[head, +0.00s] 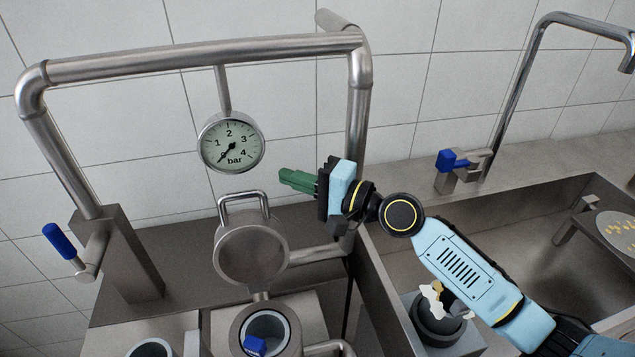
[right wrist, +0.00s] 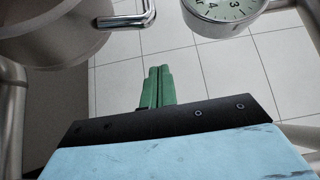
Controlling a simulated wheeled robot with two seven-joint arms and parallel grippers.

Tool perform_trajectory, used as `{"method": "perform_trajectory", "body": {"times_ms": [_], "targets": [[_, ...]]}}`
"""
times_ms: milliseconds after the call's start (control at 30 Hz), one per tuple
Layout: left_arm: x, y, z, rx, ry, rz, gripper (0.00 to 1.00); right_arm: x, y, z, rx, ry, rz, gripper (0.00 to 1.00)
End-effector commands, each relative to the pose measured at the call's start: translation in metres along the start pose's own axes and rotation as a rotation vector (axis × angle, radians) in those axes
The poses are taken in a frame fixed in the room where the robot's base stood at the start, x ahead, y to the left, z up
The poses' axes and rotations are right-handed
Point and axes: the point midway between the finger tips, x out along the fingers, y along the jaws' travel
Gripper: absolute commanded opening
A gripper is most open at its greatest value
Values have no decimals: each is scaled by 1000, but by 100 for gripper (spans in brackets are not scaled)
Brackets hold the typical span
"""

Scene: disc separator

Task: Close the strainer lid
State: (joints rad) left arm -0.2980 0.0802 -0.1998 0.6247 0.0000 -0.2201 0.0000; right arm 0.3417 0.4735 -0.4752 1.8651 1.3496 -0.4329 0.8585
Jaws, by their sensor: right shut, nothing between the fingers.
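The strainer lid (head: 251,250) is a round steel disc with a bar handle (head: 243,205) at its top. It stands raised, tilted back behind the round strainer opening (head: 266,333), which is open and has a blue piece (head: 255,345) inside. My right gripper (head: 284,178) is to the right of the lid and a little above its handle, apart from both. Its green fingers are shut and empty. In the right wrist view the fingers (right wrist: 158,78) point toward the wall, with the lid (right wrist: 50,35) and its handle (right wrist: 130,20) at upper left. My left gripper is not in view.
A pressure gauge (head: 231,142) hangs from the steel pipe (head: 200,57) above the lid. A blue-handled valve (head: 60,241) is at left. A sink (head: 540,235) with a tap (head: 520,75) is at right. A dark pot (head: 437,318) stands below my right arm.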

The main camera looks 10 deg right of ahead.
Motion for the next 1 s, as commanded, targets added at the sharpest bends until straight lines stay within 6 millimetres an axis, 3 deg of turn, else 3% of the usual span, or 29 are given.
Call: {"method": "perform_trajectory", "body": {"times_ms": [133, 433, 1000], "targets": [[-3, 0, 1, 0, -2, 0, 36, 29, -1, 0, 1, -1, -2, 0], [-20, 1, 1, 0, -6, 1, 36, 13, -1, 34, 0, 0, 1, 0], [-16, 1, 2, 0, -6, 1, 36, 9, 1, 33, -9, 9, -5, 0]]}}
